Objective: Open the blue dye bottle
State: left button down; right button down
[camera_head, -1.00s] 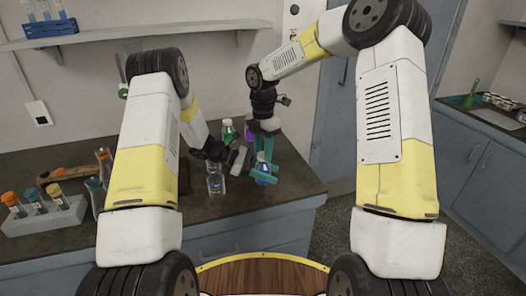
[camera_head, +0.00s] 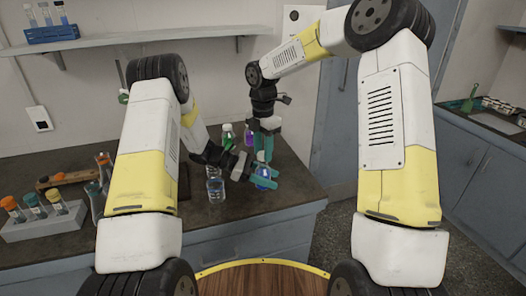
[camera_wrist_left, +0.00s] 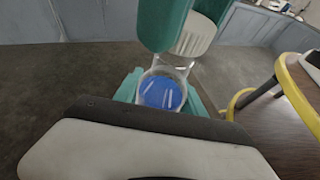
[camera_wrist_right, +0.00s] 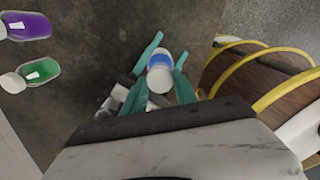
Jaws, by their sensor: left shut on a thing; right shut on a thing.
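The blue dye bottle (camera_head: 263,171) is clear with blue liquid and sits between my two grippers over the bench's front right. My left gripper (camera_head: 266,186) is shut around its body; its teal fingers flank the blue liquid in the left wrist view (camera_wrist_left: 160,92). My right gripper (camera_head: 264,150) points down from above, shut on the white ribbed cap (camera_wrist_left: 200,36). The cap also shows in the right wrist view (camera_wrist_right: 160,80).
A green bottle (camera_head: 228,133) and a purple bottle (camera_head: 248,136) stand behind. A clear glass vessel (camera_head: 215,186) stands left of the bottle. A rack of capped tubes (camera_head: 45,222) is at the left. The dark bench (camera_head: 305,178) is bare near its right end.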

jog(key=shift+r, duration=2)
pick_arm(q)
jog(key=c, duration=0.6)
grip_release()
jog(key=shift+a, duration=0.1)
jog(key=v, duration=0.7)
jog(key=shift+a+r, duration=0.1)
jog(key=shift+r, duration=0.15)
